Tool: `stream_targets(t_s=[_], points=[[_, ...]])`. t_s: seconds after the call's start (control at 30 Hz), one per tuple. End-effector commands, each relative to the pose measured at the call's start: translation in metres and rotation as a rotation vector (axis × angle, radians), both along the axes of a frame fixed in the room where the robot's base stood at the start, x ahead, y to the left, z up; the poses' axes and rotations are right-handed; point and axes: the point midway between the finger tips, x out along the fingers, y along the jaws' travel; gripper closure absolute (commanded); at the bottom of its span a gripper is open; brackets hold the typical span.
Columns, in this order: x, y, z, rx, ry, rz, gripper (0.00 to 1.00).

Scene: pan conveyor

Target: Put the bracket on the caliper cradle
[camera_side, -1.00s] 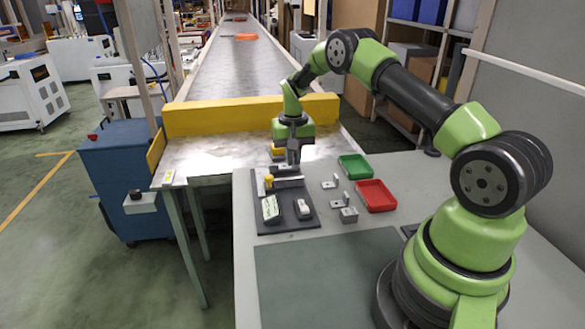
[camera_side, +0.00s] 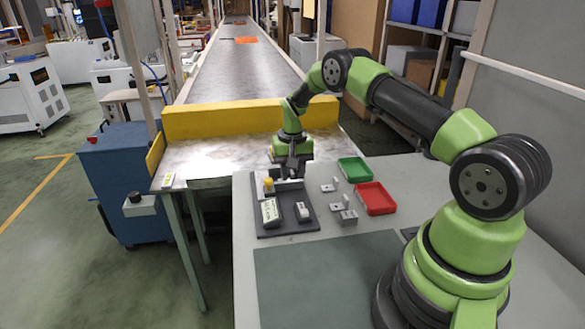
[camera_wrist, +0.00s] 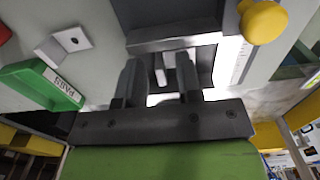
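My gripper (camera_wrist: 160,75) points down at the dark fixture board (camera_side: 285,226), over its far part. In the wrist view its two dark fingers stand apart, either side of a small pale piece (camera_wrist: 161,72) that looks like the bracket. Gaps seem to show beside the piece; contact is hard to judge. A grey block (camera_wrist: 175,42), apparently the caliper cradle, lies just beyond the fingertips. Whether the piece rests fully on it is hidden. In the side view the hand covers most of this spot.
A yellow knob (camera_wrist: 263,21) stands close beside the cradle. Other grey brackets (camera_side: 328,187) lie right of the board. A green tray (camera_side: 354,168) and a red tray (camera_side: 375,198) stand farther right. The yellow conveyor barrier (camera_side: 235,119) is behind. The green mat (camera_side: 330,270) is clear.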

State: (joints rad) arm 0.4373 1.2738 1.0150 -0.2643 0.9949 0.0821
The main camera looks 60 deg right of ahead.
Motion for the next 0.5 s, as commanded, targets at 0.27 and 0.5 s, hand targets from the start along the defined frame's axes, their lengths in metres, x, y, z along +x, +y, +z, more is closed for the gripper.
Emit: stream_targets(t_s=[0.27,0.5], points=[[0.001,0.000,0.036,-0.002,-0.004,0.000,0.67],[0.001,0.000,0.089,-0.002,-0.004,0.000,0.67]])
